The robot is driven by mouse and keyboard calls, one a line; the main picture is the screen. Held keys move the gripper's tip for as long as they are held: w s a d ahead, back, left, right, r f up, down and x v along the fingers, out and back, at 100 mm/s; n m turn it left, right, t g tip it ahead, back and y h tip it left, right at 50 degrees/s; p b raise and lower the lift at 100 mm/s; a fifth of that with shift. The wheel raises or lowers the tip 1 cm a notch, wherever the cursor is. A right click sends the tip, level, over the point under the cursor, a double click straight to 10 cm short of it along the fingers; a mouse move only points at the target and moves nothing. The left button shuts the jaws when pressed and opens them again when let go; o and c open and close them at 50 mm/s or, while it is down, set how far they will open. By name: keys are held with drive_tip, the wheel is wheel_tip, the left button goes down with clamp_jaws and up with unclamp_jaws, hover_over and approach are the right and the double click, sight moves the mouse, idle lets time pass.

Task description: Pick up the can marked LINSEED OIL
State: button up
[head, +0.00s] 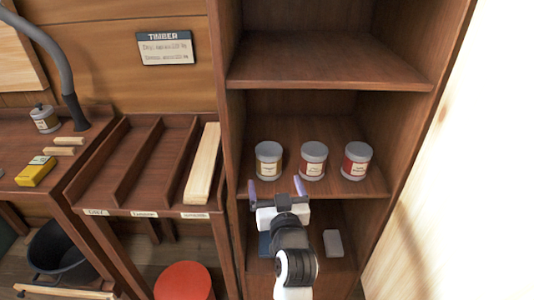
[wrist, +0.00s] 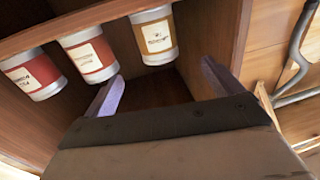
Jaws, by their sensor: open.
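Three grey-lidded cans stand in a row on the middle shelf of the cabinet. The left one has a gold label band (head: 268,160), the middle one a red band (head: 313,162) and the right one a dark red band (head: 356,162). In the wrist view their order is reversed: gold can (wrist: 154,36), red can (wrist: 89,56), dark red can (wrist: 33,74). The small label lettering is too blurred to tell which says LINSEED OIL. My gripper (head: 276,188) is open and empty, in front of the shelf edge below the gold can. Its two fingers (wrist: 160,75) show apart in the wrist view.
The cabinet's side walls and shelf board (head: 330,62) enclose the cans. A grey block (head: 333,243) lies on the lower shelf. At left are a timber rack with a pale plank (head: 203,165), a bench with a yellow box (head: 36,171), and a red stool (head: 183,281).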

drive_tip(key=p, duration=0.2)
approach(267, 143)
drive_tip(key=shift+w+a+f, duration=0.15)
drive_tip(key=shift+w+f, duration=0.3)
drive_tip(key=shift+w, duration=0.05)
drive_tip(key=shift+w+a+f, duration=0.15)
drive_tip(key=shift+w+f, duration=0.35)
drive_tip(key=shift+w, duration=0.05)
drive_tip(key=w+p, duration=0.1)
drive_tip(key=w, duration=0.1)
drive_tip(key=w+r+p, duration=0.1)
drive_tip(key=w, duration=0.1)
drive_tip(key=shift+a, duration=0.15)
drive_tip(key=shift+w+f, duration=0.15)
drive_tip(key=shift+w, duration=0.55)
drive_tip(key=c, duration=1.3)
drive_tip(key=shift+c, duration=0.2)
